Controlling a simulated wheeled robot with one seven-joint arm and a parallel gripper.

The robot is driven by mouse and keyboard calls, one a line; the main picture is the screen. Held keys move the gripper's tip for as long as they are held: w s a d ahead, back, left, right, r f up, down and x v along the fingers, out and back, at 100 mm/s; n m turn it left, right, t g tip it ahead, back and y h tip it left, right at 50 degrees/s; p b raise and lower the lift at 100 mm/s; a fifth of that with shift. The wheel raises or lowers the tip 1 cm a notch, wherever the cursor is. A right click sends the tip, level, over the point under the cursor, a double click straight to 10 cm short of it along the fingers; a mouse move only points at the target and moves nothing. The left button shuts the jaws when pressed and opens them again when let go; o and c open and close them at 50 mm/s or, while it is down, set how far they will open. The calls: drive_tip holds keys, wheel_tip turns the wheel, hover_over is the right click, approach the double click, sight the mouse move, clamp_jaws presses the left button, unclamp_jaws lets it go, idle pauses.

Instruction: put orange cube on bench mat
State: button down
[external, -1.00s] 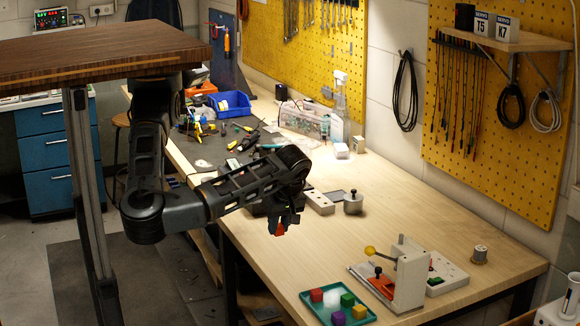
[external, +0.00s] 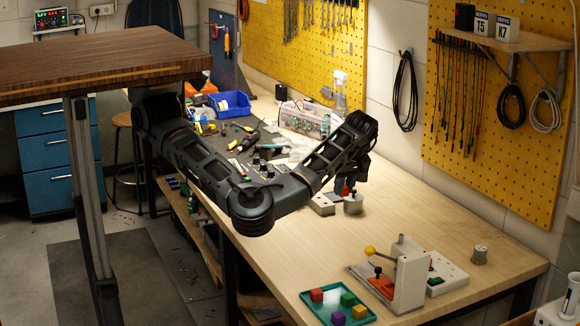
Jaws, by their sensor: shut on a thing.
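My gripper (external: 347,187) is in the external view, over the middle of the wooden bench, just above and beside a metal cylinder. It is shut on a small red-orange piece, which I take as the orange cube (external: 345,190); only a bit of it shows between the dark fingers. Whether it touches the cylinder I cannot tell. The dark grey bench mat (external: 208,147) lies on the far left part of the bench, under tools and small parts. My arm hides part of the mat. My gripper is to the right of the mat.
The metal cylinder (external: 353,205) and a white block with holes (external: 322,205) stand close to my gripper. A teal tray (external: 313,301) with several coloured cubes and a toggle-clamp fixture (external: 410,275) stand at the front. A blue bin (external: 231,104) is at the back. The right middle of the bench is clear.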

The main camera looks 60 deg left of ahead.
drive_tip(key=w+a+r+m+b, duration=0.1)
drive_tip(key=w+a+r+b, duration=0.15)
drive_tip(key=w+a, duration=1.05)
drive_tip(key=m+t+b, duration=0.1)
drive_tip(key=m+b, duration=0.2)
hover_over(266, 152)
drive_tip(key=d, duration=0.1)
drive_tip(key=shift+h, duration=0.3)
drive_tip(key=f, duration=1.2)
drive_tip(key=shift+s+d+f, duration=0.1)
drive_tip(key=shift+s+f, duration=0.15)
drive_tip(key=shift+f, duration=2.15)
drive_tip(key=shift+t, duration=0.3)
